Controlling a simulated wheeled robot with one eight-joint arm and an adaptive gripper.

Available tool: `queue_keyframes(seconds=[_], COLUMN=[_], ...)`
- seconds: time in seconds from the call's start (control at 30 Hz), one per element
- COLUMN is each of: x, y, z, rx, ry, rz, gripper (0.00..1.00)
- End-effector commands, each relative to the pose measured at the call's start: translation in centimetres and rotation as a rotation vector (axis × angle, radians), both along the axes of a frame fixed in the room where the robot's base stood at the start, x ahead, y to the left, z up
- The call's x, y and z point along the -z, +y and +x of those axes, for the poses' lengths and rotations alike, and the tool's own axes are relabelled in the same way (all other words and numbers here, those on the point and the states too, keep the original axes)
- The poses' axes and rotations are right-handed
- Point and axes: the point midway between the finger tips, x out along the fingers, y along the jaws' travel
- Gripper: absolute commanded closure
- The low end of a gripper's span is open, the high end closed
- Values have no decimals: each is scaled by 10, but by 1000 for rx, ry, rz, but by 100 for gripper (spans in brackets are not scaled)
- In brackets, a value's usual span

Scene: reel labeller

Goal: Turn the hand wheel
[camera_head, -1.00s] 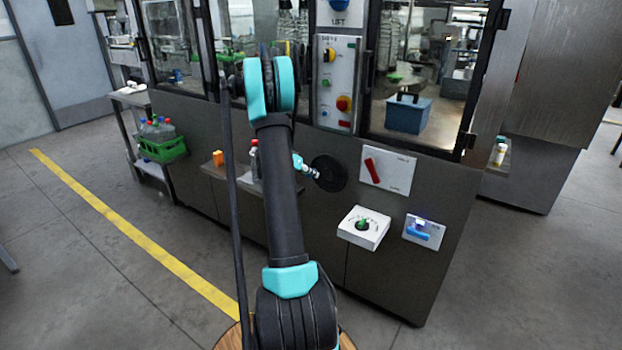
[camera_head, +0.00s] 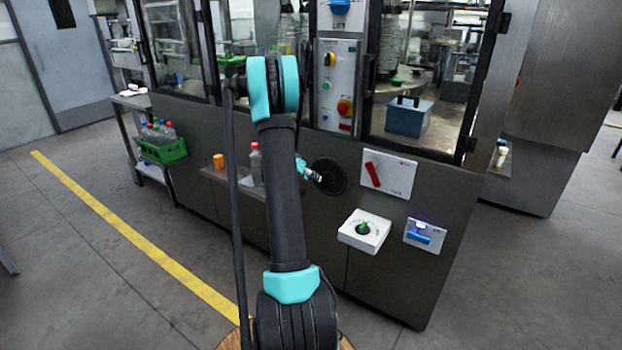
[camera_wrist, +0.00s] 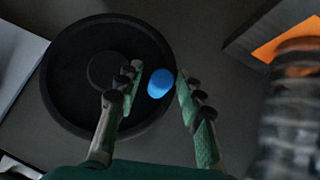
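The hand wheel (camera_head: 329,177) is a black disc on the front of the grey machine cabinet. It fills the left of the wrist view (camera_wrist: 75,95), with a round hub and a blue knob (camera_wrist: 160,83) at its right rim. My gripper (camera_wrist: 157,78) is open, with one green-and-black finger on each side of the knob. The left finger reaches over the wheel face and the right finger is just outside the rim. Small gaps seem to show beside the knob; I cannot tell whether either finger touches. In the head view my gripper (camera_head: 309,173) is partly hidden by my arm.
A plate with a red switch (camera_head: 373,174), a white box with a green knob (camera_head: 363,230) and a blue-handled plate (camera_head: 424,235) are right of the wheel. A bottle (camera_head: 256,164) and an orange object (camera_head: 218,161) stand on a ledge to the left.

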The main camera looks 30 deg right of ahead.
Motion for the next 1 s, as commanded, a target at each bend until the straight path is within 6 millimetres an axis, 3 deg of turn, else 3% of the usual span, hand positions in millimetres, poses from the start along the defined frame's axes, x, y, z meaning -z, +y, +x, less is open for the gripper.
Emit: queue_keyframes(seconds=[0.37, 1.0], x=[-4, -76], y=[3, 81], z=[0, -11], rx=[-1, -2], ry=[0, 0], rz=[-1, -1], gripper=[59, 59])
